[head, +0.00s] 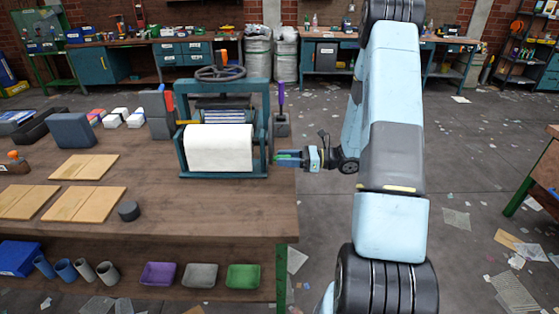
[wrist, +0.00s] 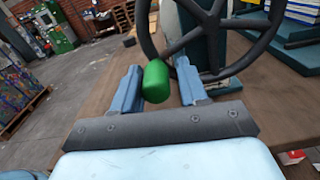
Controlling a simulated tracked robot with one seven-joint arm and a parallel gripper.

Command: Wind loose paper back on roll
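A white paper roll (head: 219,148) lies across the front of a teal press-like frame (head: 182,160) on the bench. Whether any paper hangs loose is hard to tell. A dark spoked wheel (wrist: 150,42) shows large in the wrist view, with a green handle (wrist: 157,82) sticking out towards me. The green handle also shows at the frame's right side in the head view (head: 287,153). My gripper (wrist: 158,84) is open, its two blue fingers on either side of the handle. A narrow gap shows at the right finger. In the head view, my gripper (head: 289,158) reaches in from the right.
A horizontal handwheel (head: 220,73) tops the frame. A purple-handled tool (head: 281,100) stands behind the handle's side. Tan boards (head: 85,167), a dark puck (head: 129,211) and a grey-blue block (head: 71,131) lie left on the bench (head: 200,212). Floor right of the bench is open, with scattered paper.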

